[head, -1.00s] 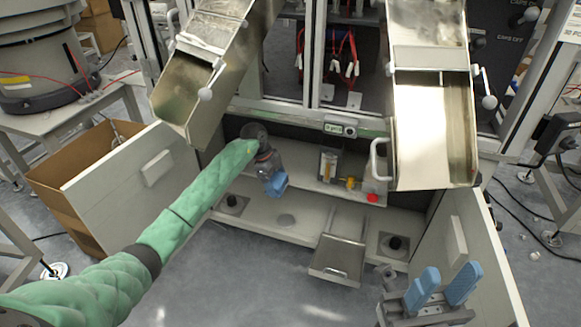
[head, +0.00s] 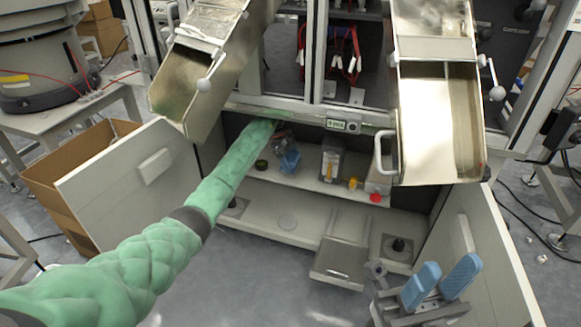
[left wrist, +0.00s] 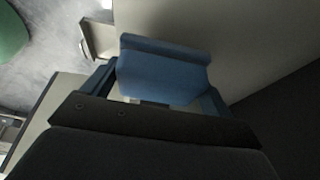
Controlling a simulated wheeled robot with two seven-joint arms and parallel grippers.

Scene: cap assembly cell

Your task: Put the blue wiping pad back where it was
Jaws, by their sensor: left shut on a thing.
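My left gripper (head: 287,160) reaches into the open cabinet, over the left part of its upper shelf (head: 310,181). It is shut on the blue wiping pad (left wrist: 165,70), which shows between its fingers in the left wrist view. In the head view the blue pad and blue fingers blend together, and my arm hides part of the wrist. I cannot tell whether the pad touches the shelf. My right gripper (head: 440,284) is at the lower right, outside the cabinet, with its blue fingers apart and nothing between them.
A small dark round item (head: 261,165) is left of the pad on the shelf. A box-like container (head: 331,160), a yellow item (head: 353,184) and a red item (head: 375,198) stand to the right. Metal chutes (head: 440,120) overhang the cabinet. Open doors (head: 130,185) flank it.

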